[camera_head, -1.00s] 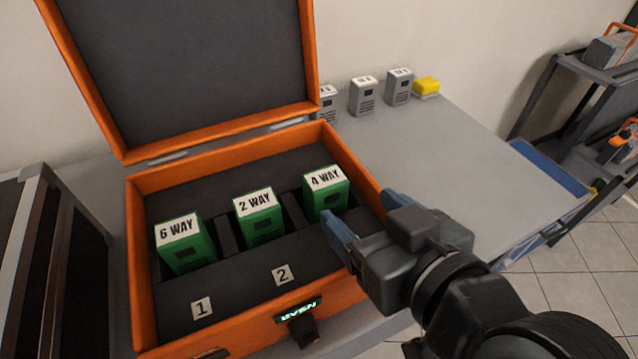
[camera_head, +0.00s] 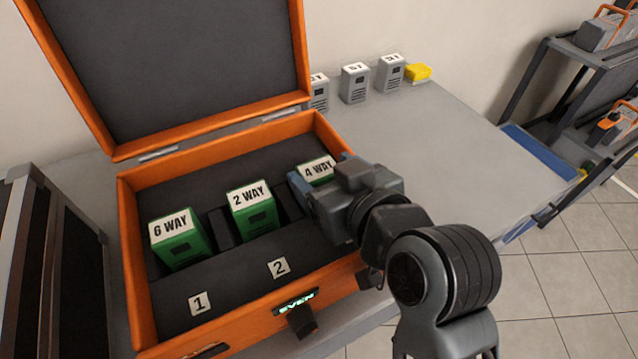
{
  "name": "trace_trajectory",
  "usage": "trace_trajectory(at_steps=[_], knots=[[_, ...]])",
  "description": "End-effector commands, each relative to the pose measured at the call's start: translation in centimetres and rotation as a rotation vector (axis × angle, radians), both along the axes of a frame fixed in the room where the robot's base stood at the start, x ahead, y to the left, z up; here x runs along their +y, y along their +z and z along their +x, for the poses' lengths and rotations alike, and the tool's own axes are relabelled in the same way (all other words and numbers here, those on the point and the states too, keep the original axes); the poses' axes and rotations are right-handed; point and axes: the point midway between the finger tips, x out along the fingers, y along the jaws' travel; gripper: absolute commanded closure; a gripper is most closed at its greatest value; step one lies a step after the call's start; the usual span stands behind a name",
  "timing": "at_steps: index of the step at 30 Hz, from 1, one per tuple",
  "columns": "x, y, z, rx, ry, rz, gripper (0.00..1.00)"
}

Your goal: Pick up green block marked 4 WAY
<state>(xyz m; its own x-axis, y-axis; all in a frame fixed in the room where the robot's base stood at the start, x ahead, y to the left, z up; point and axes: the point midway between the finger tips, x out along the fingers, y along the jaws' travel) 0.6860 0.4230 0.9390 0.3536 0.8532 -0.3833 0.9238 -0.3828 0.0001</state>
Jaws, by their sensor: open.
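The green block marked 4 WAY (camera_head: 316,169) stands in the right slot of the open orange case (camera_head: 134,262). Its white labelled top shows, and its lower part is hidden behind my gripper. My gripper (camera_head: 322,178) is open at this block, with one blue finger at its left front side and the other at its right back side. I cannot tell whether the fingers touch it. The green block marked 2 WAY (camera_head: 252,209) stands to its left, and the green block marked 6 WAY (camera_head: 179,238) stands farther left.
Several grey blocks (camera_head: 355,84) and a yellow block (camera_head: 418,72) stand at the back of the grey table (camera_head: 440,150). The case lid (camera_head: 170,60) stands open behind. A dark shelf cart (camera_head: 560,100) is at the right. The table's middle is clear.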

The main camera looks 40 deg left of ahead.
Motion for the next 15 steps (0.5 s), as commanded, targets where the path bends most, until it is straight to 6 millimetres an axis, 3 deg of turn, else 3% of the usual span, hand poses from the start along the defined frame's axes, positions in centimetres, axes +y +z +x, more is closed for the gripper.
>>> trace_trajectory(at_steps=[3,15], knots=[[-0.01,0.01,-0.02,0.000,0.000,0.000,0.27],[-0.04,0.01,-0.03,0.000,0.000,0.000,0.65]])
